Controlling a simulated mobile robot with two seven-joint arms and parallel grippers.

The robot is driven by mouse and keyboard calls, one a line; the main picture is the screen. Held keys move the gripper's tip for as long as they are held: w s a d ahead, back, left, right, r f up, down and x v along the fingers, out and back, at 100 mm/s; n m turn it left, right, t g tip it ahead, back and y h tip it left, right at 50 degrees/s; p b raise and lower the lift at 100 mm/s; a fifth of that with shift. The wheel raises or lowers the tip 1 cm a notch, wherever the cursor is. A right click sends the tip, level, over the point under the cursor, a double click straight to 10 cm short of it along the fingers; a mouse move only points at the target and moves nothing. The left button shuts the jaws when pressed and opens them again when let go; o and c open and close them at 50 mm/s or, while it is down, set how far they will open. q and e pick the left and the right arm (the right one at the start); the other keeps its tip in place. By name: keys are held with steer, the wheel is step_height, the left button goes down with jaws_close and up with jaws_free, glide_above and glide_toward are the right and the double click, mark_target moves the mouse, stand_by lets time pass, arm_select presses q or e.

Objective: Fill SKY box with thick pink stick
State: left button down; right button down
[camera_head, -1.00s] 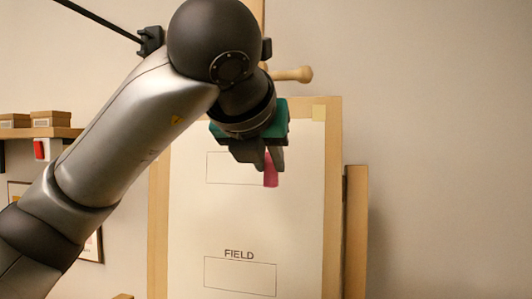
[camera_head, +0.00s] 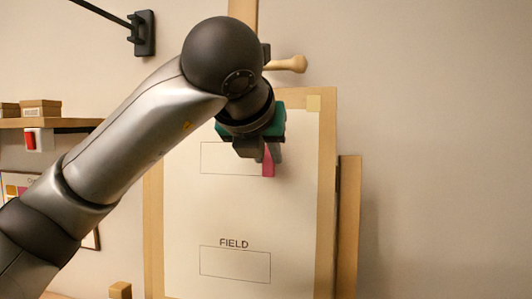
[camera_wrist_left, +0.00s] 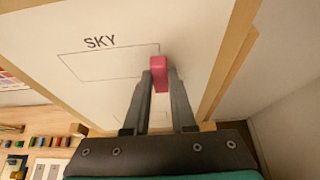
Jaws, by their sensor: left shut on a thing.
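My left gripper (camera_head: 262,153) is shut on the thick pink stick (camera_head: 268,165), which points down at the right end of the upper box on the paper. The left wrist view shows the pink stick (camera_wrist_left: 158,70) between the two fingers (camera_wrist_left: 160,88), its tip by the right edge of the SKY box (camera_wrist_left: 108,66). That box is an outlined, unfilled rectangle with SKY printed above it. In the head view my arm hides the SKY label, and the box outline (camera_head: 202,160) shows left of the gripper. I cannot tell whether the tip touches the paper (camera_head: 235,210). My right gripper is not in view.
The FIELD box (camera_head: 235,264) is an empty outline lower on the paper. The easel's wooden frame (camera_head: 328,200) borders the sheet, with a wooden knob (camera_head: 290,64) above. A shelf (camera_head: 60,123) is at left. Several coloured sticks (camera_wrist_left: 45,142) lie on the table below.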

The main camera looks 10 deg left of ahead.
mark_target(213, 159)
arm_select(q)
steer(key=shift+w, duration=0.85)
steer(key=shift+a, duration=0.1)
steer(key=shift+a+f+b, duration=0.1)
steer(key=shift+a+b, duration=0.65)
steer(key=shift+a, duration=1.45)
steer(key=shift+a+b, duration=0.4)
steer(key=shift+a, duration=2.85)
steer(key=shift+a, duration=0.1)
